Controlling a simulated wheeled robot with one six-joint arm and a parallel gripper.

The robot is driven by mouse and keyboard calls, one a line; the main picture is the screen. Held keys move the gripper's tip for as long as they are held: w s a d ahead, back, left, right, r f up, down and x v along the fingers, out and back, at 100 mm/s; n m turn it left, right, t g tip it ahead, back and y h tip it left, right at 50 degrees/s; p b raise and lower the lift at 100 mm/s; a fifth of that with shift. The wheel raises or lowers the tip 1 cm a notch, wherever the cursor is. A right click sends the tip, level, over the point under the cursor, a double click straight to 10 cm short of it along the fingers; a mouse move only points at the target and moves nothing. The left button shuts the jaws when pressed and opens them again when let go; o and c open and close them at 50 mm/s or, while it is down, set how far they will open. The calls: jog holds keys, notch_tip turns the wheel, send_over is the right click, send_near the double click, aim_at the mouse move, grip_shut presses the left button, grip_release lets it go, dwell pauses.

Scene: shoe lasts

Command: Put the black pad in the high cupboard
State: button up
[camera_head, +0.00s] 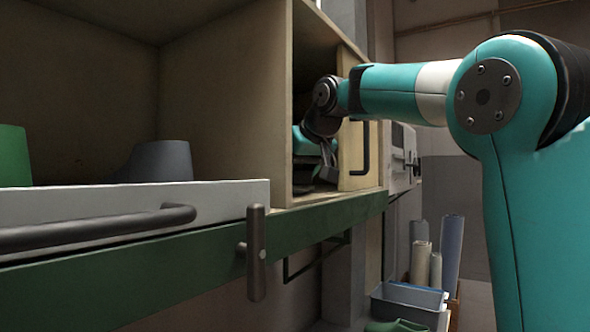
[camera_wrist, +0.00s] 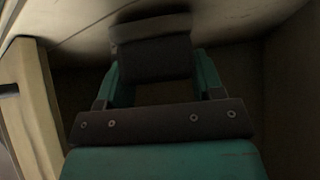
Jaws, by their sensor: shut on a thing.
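The wooden cupboard (camera_head: 225,92) is raised along the left, with an open compartment at its right end. My gripper (camera_head: 322,172) is inside that compartment, reached in from the right. In the wrist view my gripper (camera_wrist: 155,82) is shut on the black pad (camera_wrist: 155,60), a dark block between its teal fingers. The pad is close to a pale compartment surface (camera_wrist: 75,20); I cannot tell if it touches. In the head view a dark piece at the gripper's end may be the pad, small and shadowed.
A wooden door or panel with a dark handle (camera_head: 366,150) stands beside the opening, close to my arm. At left, a grey shoe last (camera_head: 160,162) and a green one (camera_head: 14,157) sit behind a white drawer front (camera_head: 225,200). A grey bin (camera_head: 405,305) stands low at right.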

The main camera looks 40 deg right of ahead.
jog(key=shift+f+b, duration=0.6)
jog(key=shift+f, duration=0.2)
jog(key=shift+s+f, duration=0.1)
jog(key=o, duration=1.1)
jog(key=shift+w+f, duration=0.1)
jog(key=shift+w, duration=0.1)
jog(key=shift+s, duration=0.15)
jog(key=shift+s+r, duration=0.3)
jog(key=shift+r, duration=0.25)
jog(key=p+v, duration=0.5)
jog(key=v, duration=1.1)
